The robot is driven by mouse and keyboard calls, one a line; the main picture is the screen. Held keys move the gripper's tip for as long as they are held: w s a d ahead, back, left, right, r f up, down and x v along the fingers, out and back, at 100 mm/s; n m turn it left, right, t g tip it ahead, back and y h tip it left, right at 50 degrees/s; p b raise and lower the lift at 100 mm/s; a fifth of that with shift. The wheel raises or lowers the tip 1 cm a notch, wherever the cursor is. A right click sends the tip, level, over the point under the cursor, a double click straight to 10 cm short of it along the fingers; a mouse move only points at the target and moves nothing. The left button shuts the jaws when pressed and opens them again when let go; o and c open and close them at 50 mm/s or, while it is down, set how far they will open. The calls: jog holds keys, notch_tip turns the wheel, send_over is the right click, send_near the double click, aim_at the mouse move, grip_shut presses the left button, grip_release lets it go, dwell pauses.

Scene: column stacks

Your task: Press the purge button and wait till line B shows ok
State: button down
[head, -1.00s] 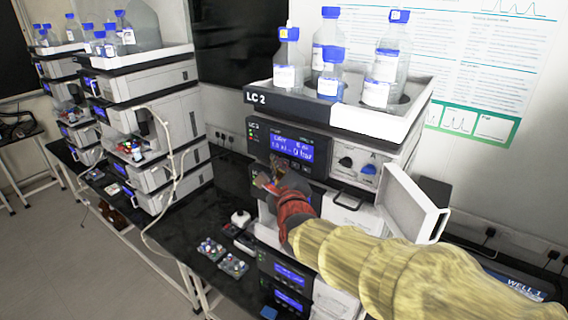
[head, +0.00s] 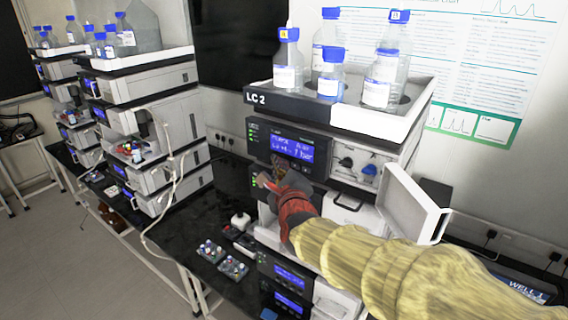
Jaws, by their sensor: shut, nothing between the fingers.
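The LC 2 stack (head: 262,100) has a pump module with a lit blue display (head: 292,149). Its top line seems to read "PURGE" with a letter after it; the rest is too small to read surely, and I cannot make out an ok for line B. My gripper (head: 265,182) is shut and empty, at the module front just below and left of the display. I cannot tell whether it touches the panel. The purge button cannot be made out; my gripper and arm cover part of the front.
Capped bottles (head: 330,72) stand in the white top tray (head: 352,115). An open white door (head: 412,203) sticks out at right. Small vial racks (head: 233,267) lie on the black bench (head: 190,225). Another stack (head: 150,125) stands to the left.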

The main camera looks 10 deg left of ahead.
jog(key=shift+s+a+b, duration=0.3)
jog(key=shift+s, duration=0.5)
jog(key=s, duration=0.1)
jog(key=s+a, duration=0.1)
jog(key=s, duration=0.1)
jog(key=s+a, duration=0.1)
jog(key=shift+s, duration=0.3)
dwell(5.2)
